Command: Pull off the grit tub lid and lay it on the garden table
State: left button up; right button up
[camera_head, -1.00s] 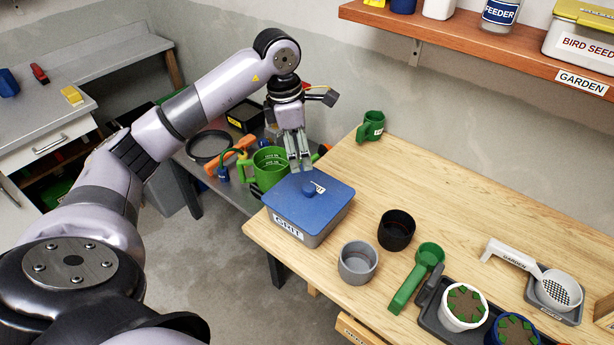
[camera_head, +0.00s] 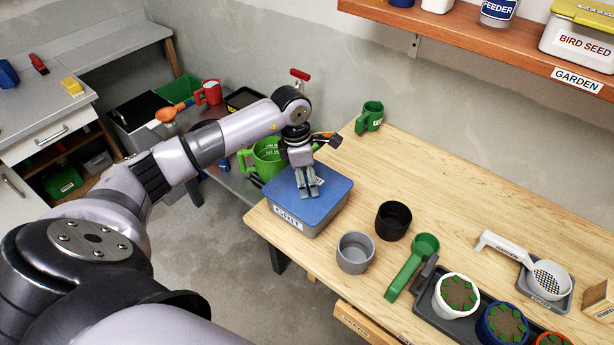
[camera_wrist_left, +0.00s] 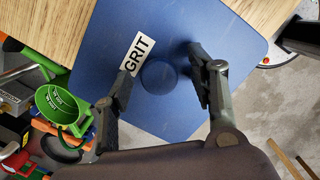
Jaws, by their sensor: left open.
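The grit tub (camera_head: 301,225) is a grey box with a GRIT label on its front, standing on the near left corner of the wooden garden table (camera_head: 445,210). Its blue lid (camera_head: 327,195) is on top. In the left wrist view the lid (camera_wrist_left: 160,35) shows a round blue knob (camera_wrist_left: 158,77) and a GRIT label. My left gripper (camera_head: 308,193) is over the lid, pointing down, with its fingers open on either side of the knob in the wrist view (camera_wrist_left: 160,92). In the head view the gripper hides the knob. My right gripper is not in view.
A grey cup (camera_head: 355,253), a black cup (camera_head: 393,220) and a green scoop (camera_head: 410,265) stand right of the tub. A green mug (camera_head: 369,117) is at the back. A tray (camera_head: 455,317) with plant pots is at front right. The table's middle is clear.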

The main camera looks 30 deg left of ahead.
pick_arm(q)
jog(key=shift+c, duration=0.2)
grip_shut()
dwell(0.8)
